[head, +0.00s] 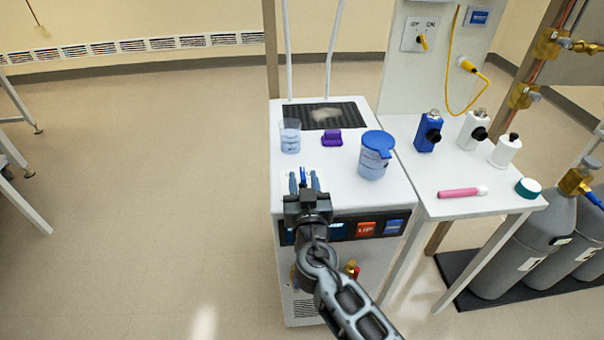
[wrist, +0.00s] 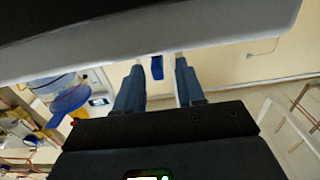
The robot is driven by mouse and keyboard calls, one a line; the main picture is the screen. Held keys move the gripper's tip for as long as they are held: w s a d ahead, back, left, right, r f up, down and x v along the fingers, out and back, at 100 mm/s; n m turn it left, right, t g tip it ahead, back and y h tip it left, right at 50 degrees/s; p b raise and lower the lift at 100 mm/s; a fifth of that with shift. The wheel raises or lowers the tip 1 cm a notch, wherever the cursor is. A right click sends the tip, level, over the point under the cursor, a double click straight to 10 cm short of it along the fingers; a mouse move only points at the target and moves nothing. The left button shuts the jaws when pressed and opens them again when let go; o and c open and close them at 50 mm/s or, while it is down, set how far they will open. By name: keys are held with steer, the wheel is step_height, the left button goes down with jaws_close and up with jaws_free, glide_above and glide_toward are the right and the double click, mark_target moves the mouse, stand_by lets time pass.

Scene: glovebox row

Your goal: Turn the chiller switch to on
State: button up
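The chiller appears to be the white cabinet (head: 345,185) with a dark front strip of lit buttons. A small blue lever (head: 303,174) stands at a pale plate on its top near the front edge; I take it for the chiller switch. My gripper (head: 304,182) is at that front edge, with its two blue fingers apart on either side of the lever. The wrist view shows the lever (wrist: 157,67) between the open fingers (wrist: 158,85), with a gap on each side. The plate's markings are hidden, so I cannot tell the lever's setting.
A beaker (head: 290,136), a purple item (head: 332,138) and a blue-lidded jug (head: 375,155) stand on the cabinet. Bottles and a pink tube (head: 460,193) are on the right table.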

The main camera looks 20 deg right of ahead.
steer(key=shift+w+d, duration=0.25)
steer(key=shift+w, duration=0.45)
steer(key=shift+c, duration=0.4)
jaws_close()
